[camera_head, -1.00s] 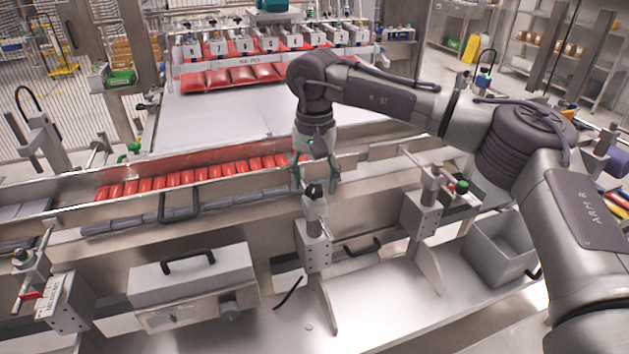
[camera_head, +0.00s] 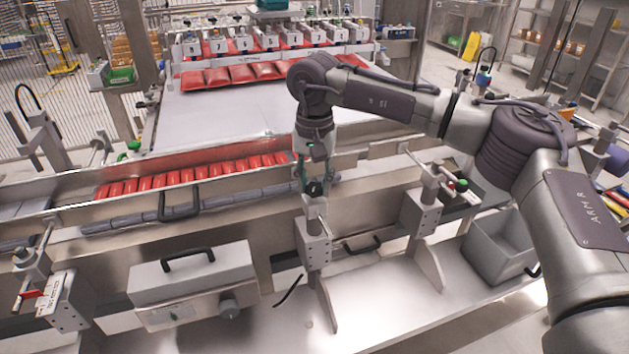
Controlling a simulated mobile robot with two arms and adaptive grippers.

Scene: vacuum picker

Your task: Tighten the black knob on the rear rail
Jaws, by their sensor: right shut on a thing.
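The black knob (camera_head: 314,189) sits on top of a metal clamp post (camera_head: 313,228) at the front side of the conveyor, in the middle of the head view. My right gripper (camera_head: 315,183) points down over this post, with its fingers on either side of the knob, shut on it. The fingers hide part of the knob and the rail behind it. My left gripper is not in view.
A second clamp post (camera_head: 423,208) with red and green knobs stands to the right. A grey bin (camera_head: 500,247) is at the lower right. Red packs (camera_head: 190,178) lie in a row on the conveyor behind. A white box (camera_head: 190,271) with a handle is at front left.

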